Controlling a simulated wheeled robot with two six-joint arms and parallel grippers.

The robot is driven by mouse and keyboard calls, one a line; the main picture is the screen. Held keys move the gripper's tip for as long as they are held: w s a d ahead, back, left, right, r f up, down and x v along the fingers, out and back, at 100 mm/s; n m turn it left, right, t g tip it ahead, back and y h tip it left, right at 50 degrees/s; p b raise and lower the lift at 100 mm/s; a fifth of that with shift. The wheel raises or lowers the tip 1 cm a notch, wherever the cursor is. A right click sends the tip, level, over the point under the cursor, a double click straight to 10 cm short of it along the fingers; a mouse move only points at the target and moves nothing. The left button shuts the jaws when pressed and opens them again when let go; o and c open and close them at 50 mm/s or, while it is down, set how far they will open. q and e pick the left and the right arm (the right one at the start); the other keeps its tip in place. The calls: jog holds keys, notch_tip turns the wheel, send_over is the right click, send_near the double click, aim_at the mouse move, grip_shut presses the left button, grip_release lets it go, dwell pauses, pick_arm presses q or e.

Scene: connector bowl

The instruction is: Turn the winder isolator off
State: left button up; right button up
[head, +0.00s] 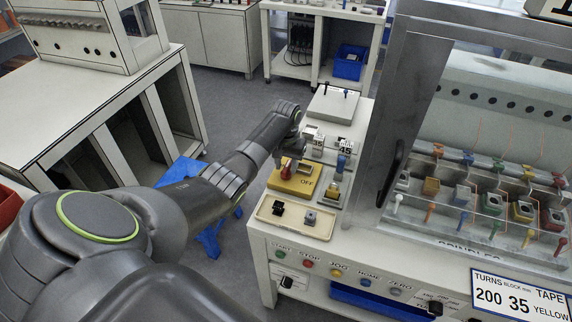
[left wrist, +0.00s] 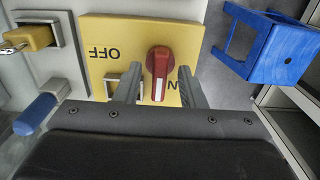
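The winder isolator is a yellow plate (head: 306,173) with a red rotary knob (head: 286,168) and the word OFF. In the left wrist view the knob (left wrist: 159,66) lies lengthwise up and down the picture. Its lower end is by the partly hidden ON lettering, away from OFF (left wrist: 103,53). My left gripper (left wrist: 159,70) is open, one finger on each side of the knob; gaps show beside it, and I cannot tell whether either finger touches. In the head view the left arm reaches in over the plate. My right gripper is in neither view.
Beside the plate stand a blue handle (left wrist: 37,114) and a yellow key-like handle (left wrist: 28,38). A shallow tray (head: 268,217) with two small blocks lies in front. A metal guard frame (head: 402,110) rises to the right. A blue stool (left wrist: 282,52) is beyond the bench edge.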

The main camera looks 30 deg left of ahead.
pick_arm(q)
jog(key=shift+f, duration=0.25)
grip_shut()
